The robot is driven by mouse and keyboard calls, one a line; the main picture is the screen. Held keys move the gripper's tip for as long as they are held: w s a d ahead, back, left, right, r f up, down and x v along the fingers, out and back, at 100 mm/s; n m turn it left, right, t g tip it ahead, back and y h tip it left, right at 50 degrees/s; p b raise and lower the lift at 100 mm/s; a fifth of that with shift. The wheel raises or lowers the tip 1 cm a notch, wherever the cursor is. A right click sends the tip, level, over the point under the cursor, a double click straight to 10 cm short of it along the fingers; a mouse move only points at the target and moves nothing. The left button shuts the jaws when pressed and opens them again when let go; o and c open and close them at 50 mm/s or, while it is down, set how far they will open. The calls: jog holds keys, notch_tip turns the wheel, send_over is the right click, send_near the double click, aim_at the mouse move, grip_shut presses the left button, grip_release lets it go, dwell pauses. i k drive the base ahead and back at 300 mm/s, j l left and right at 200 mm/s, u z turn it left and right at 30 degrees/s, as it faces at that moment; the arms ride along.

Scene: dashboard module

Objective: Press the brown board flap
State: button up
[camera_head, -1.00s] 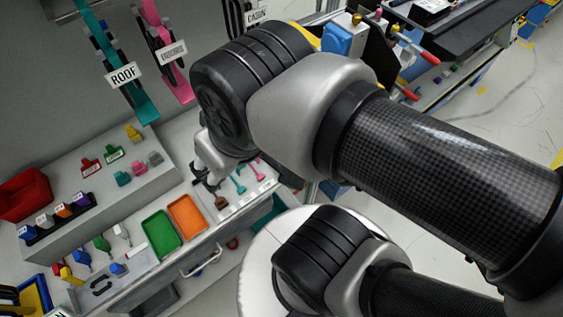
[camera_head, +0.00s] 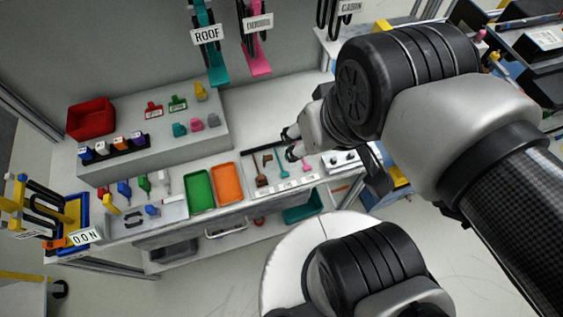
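A white board (camera_head: 292,187) lies on the bench top, right of the orange tray, with several small coloured pieces on it. The brown piece (camera_head: 261,179), seemingly the brown flap, is the leftmost of the larger ones, with a teal and a pink piece to its right. My gripper (camera_head: 288,145) is above the back part of the board, up and to the right of the brown piece. Its two dark fingertips stand apart with nothing seen between them. It appears clear of the brown piece; its exact height is hard to tell.
A green tray (camera_head: 200,191) and an orange tray (camera_head: 228,183) sit left of the board. A raised grey shelf (camera_head: 160,141) with a red bin (camera_head: 91,118) stands behind. ROOF and other labelled hangers (camera_head: 209,37) hang above. A switch panel (camera_head: 343,160) is to the right.

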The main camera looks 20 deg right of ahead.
aim_at(269, 157)
jog(key=l+u, duration=0.3)
jog(key=k+l+u, duration=0.1)
jog(key=l+u, duration=0.2)
jog(key=l, duration=0.15)
jog(key=k+l+u, duration=0.15)
jog(key=l+u, duration=0.15)
jog(key=k+l+u, duration=0.15)
jog(key=l+u, duration=0.15)
jog(key=k+l+u, duration=0.3)
jog(key=i+j+z, duration=0.1)
jog(key=j, duration=0.2)
jog(key=i+j+z, duration=0.25)
jog(key=j, duration=0.4)
jog(key=i, duration=0.1)
